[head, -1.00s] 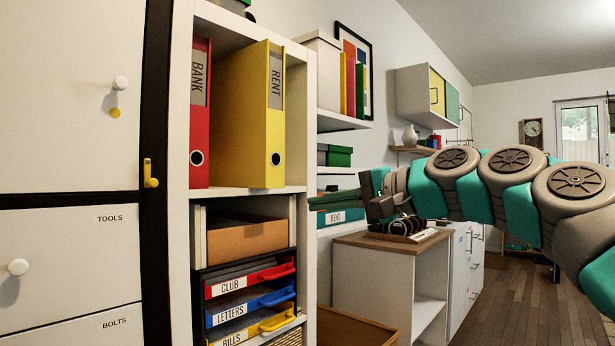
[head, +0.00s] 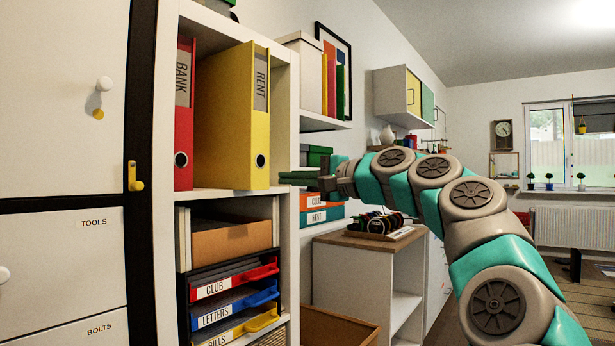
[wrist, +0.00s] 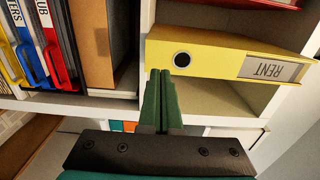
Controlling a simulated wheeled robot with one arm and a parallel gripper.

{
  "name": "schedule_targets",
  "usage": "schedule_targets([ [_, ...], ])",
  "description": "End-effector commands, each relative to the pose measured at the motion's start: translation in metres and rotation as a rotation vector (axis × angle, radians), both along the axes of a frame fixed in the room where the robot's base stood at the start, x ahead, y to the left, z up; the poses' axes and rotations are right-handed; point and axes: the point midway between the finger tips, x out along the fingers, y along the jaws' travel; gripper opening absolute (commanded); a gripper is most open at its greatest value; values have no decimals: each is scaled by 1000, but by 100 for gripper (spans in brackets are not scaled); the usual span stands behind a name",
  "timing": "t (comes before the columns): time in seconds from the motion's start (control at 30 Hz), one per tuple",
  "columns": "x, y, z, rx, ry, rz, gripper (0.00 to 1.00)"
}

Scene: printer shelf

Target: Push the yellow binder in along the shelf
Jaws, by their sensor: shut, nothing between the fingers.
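The yellow binder (head: 233,120), labelled RENT, stands upright on the upper shelf beside the red BANK binder (head: 184,115). Its spine sticks out towards the shelf's front edge. My gripper (head: 300,178) is to the right of the shelf unit, at about the height of the binder's lower end. In the wrist view the green fingers (wrist: 161,82) are shut together and empty. Their tips appear close to the lower part of the yellow binder's spine (wrist: 200,60), near its round hole; I cannot tell whether they touch it.
Below the binders are a brown box (head: 232,242) and a drawer tray with CLUB, LETTERS and BILLS drawers (head: 235,290). Tall white cabinets (head: 60,110) stand at the left. A low cabinet with a wooden top (head: 360,240) is at the right.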

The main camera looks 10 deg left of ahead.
Motion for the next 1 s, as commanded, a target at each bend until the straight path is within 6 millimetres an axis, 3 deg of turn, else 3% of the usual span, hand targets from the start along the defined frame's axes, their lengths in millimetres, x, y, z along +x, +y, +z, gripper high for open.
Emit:
schedule_targets([
  [0.2, 10, 25, 0, 0, -1, -1, 0],
  [0.5, 18, 43, 0, 0, -1, -1, 0],
  [1.0, 18, 45, 1, 1, -2, 0, 0],
])
